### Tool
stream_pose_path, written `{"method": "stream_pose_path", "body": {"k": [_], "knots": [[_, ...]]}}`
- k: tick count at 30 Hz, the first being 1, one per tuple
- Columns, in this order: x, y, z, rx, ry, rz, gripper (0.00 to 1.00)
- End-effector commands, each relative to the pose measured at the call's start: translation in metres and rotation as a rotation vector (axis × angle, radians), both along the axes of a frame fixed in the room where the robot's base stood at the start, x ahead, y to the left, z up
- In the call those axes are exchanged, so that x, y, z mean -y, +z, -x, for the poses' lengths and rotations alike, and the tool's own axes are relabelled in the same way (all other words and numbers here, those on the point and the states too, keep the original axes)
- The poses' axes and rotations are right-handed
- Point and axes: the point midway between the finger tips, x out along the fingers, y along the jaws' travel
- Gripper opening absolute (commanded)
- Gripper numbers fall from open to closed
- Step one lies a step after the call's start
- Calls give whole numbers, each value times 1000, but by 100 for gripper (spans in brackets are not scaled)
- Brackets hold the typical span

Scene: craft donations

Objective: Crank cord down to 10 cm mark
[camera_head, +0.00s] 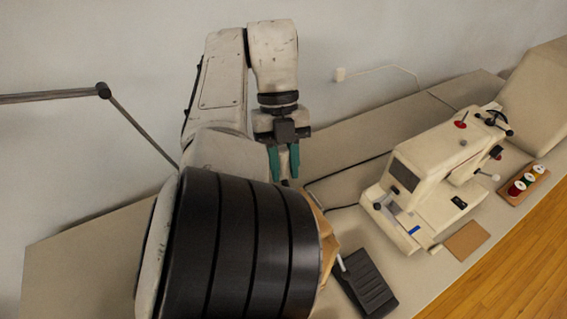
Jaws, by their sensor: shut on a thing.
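My gripper (284,177), with teal fingers pointing down, is in the upper middle of the head view. Its fingers are shut on a small dark piece at their tips, mostly hidden; I cannot tell whether this is the crank's handle. Just below and to the right, a tan wooden thing (328,243) shows past the edge of my black ribbed arm link, which covers most of it. No cord or 10 cm mark can be made out.
A cream sewing machine (432,180) stands on the bench (75,260) at right. A black foot pedal (368,284), a brown mat (467,240) and a thread rack (523,184) lie around it. A jointed rod (103,91) crosses the left.

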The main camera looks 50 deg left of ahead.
Motion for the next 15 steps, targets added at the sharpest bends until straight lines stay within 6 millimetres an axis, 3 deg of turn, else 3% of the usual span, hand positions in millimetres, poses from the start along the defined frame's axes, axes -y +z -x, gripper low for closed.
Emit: {"method": "stream_pose_path", "body": {"k": [4,5,11,15], "knots": [[-1,-1,0,2,1,-5,0],[-1,-1,0,2,1,-5,28],[-1,-1,0,1,1,-3,48],[0,0,0,0,1,-2,49]]}}
